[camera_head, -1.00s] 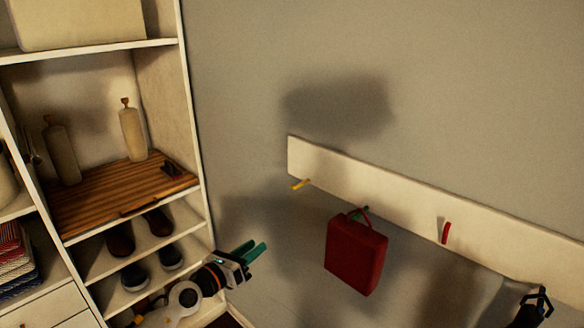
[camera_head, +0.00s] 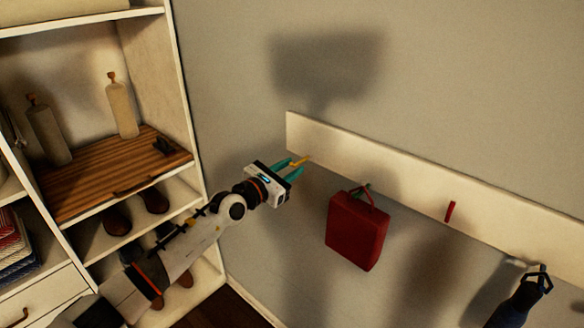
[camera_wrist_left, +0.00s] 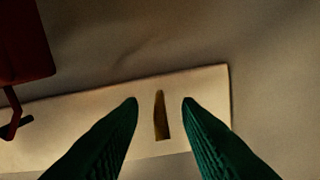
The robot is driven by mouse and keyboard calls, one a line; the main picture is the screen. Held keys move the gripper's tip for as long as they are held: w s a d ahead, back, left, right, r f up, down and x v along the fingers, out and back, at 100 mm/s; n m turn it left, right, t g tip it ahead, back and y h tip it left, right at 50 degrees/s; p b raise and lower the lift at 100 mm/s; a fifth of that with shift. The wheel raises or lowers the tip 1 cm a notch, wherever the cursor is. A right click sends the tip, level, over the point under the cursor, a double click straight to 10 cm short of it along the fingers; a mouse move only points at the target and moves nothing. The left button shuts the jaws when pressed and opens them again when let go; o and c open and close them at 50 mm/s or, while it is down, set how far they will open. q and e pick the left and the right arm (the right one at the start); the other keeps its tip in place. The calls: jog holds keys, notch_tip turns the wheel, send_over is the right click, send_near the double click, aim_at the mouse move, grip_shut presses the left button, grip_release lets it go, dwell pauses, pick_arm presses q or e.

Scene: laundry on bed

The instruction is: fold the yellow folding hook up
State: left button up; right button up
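The yellow folding hook (camera_head: 302,160) sticks out from the left end of the cream wall board (camera_head: 400,183). In the left wrist view the hook (camera_wrist_left: 161,116) looks dark yellow and stands between my two green fingers, with a gap on each side. My left gripper (camera_head: 292,168) is open at the hook, its fingertips on either side of it. I cannot tell whether either finger touches it. My right gripper is not clearly in view.
A red bag (camera_head: 357,230) hangs from a green hook just right of my left gripper. A red hook (camera_head: 450,211) is farther right, and a dark item (camera_head: 520,300) hangs at the right end. A shelf unit (camera_head: 190,130) stands at the left.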

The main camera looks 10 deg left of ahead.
pick_arm(q)
jog(key=shift+w+d, duration=0.35)
jog(key=shift+w, duration=0.05)
pick_arm(e)
jog(key=shift+a+f, duration=0.1)
jog(key=shift+a, duration=0.35)
pick_arm(q)
grip_shut()
pick_arm(e)
jog(key=shift+d, duration=0.2)
